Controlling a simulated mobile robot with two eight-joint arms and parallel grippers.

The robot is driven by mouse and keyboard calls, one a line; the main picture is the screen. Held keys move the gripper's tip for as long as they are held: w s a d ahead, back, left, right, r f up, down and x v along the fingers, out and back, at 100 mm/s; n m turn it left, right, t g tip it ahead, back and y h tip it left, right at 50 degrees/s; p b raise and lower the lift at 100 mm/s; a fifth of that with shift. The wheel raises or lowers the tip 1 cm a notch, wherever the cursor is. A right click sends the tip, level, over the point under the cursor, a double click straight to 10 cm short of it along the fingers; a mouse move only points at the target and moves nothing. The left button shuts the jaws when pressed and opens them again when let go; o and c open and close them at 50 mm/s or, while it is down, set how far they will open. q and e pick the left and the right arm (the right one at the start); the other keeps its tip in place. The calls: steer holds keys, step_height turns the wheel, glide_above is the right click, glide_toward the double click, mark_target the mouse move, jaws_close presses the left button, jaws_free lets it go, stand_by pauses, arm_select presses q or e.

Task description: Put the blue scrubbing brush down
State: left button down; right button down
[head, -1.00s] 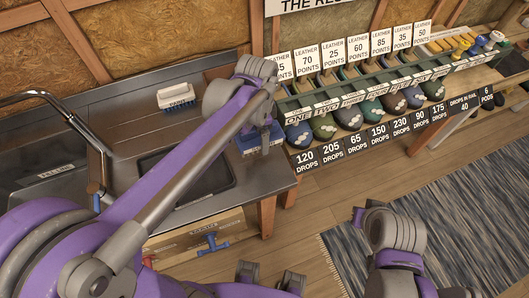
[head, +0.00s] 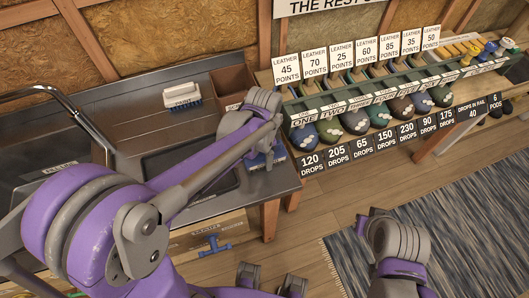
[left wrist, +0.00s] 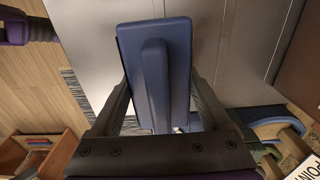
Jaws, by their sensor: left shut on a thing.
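The blue scrubbing brush (head: 264,160) is at the right end of the metal counter (head: 284,184), partly hidden by my left arm in the head view. In the left wrist view the brush (left wrist: 156,85) shows its blue back and raised handle, with grey counter behind it. My left gripper (left wrist: 162,92) is shut on it, one finger along each side. I cannot tell whether the brush touches the counter. My right arm shows at the lower right of the head view, but its fingers are not visible.
A white brush (head: 182,95) stands at the back of the counter, left of a brown open box (head: 232,84). A sink basin and tap (head: 82,117) lie to the left. A rack of colored pods (head: 354,120) borders the counter's right side.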

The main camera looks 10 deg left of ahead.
arm_select(q)
jaws_free()
steer(key=shift+r, duration=0.15)
step_height(320, 180, up, 12)
steer(key=shift+s+f+p, duration=0.1)
steer(key=shift+p, duration=0.6)
steer(key=s+a+f+n+t, duration=0.1)
steer(key=s+a+f+n, duration=0.1)
steer(key=s+n, duration=0.1)
steer(key=s+a+f+n+t, duration=0.1)
steer(key=s+a+n+t, duration=0.1)
steer(key=s+n, duration=0.2)
steer(key=s+a+f+n+t, duration=0.2)
steer(key=s+n, duration=0.1)
steer(key=s, duration=0.3)
steer(key=shift+a+f+n, duration=0.25)
steer(key=shift+f+n, duration=0.1)
steer(key=shift+n, duration=0.05)
steer(key=shift+s+a+f, duration=0.1)
steer(key=shift+s+f, duration=0.1)
steer(key=shift+s, duration=0.05)
